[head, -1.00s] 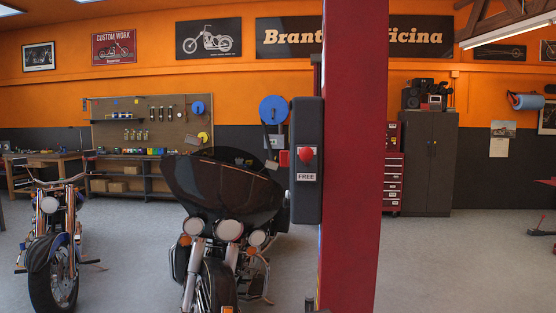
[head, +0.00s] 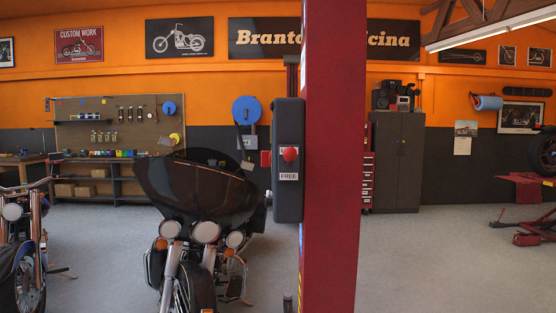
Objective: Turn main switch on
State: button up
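A dark grey control box (head: 287,200) is fixed to the left side of a red lift post (head: 333,160), right of the picture's middle. On its face is a round red knob (head: 290,154) on a light plate. A white label reading "FREE" (head: 288,176) sits just below the knob. I cannot tell from this view whether the switch is on or off. My gripper is not in view.
A dark motorcycle (head: 198,190) stands left of the post, and another motorcycle (head: 20,250) is at the left edge. A pegboard (head: 120,125), a dark cabinet (head: 397,160) and a red lift (head: 527,195) stand farther back.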

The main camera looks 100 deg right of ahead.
aim_at(265, 155)
jog(key=z, duration=0.4)
jog(key=k, duration=0.25)
jog(key=z, duration=2.85)
jog(key=k, duration=0.7)
jog(key=u, duration=0.2)
jog(key=i, duration=0.55)
jog(key=u, duration=0.1)
